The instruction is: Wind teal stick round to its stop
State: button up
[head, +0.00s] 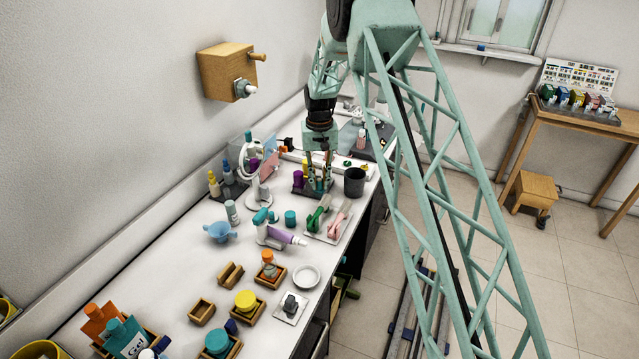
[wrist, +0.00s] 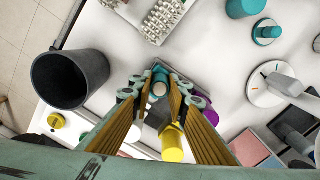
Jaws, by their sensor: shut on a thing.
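My gripper (head: 319,183) points down over a dark rack (head: 299,192) of lipstick-like sticks near the back of the vanity. In the wrist view my gripper (wrist: 159,92) has its fingertips close around the teal stick (wrist: 160,72), with a pale round top showing between them. The fingers hide most of the stick, so its turn cannot be read. A yellow stick (wrist: 172,145) and a purple stick (wrist: 201,106) stand close beside the fingers. The purple stick (head: 298,179) also shows left of my gripper in the head view.
A black cup (head: 354,181) stands just right of the rack. A round mirror (head: 250,157) and a white stand (head: 259,196) are to the left. In front are a tray with brushes (head: 328,220) and a teal cylinder (head: 290,217).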

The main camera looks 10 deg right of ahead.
aim_at(319, 179)
jog(key=shift+m+b, duration=0.3)
jog(key=shift+m, duration=3.6)
jog(key=o, duration=0.9)
jog(key=shift+r, duration=0.15)
notch_tip(319, 179, up, 12)
jog(key=shift+f, duration=0.1)
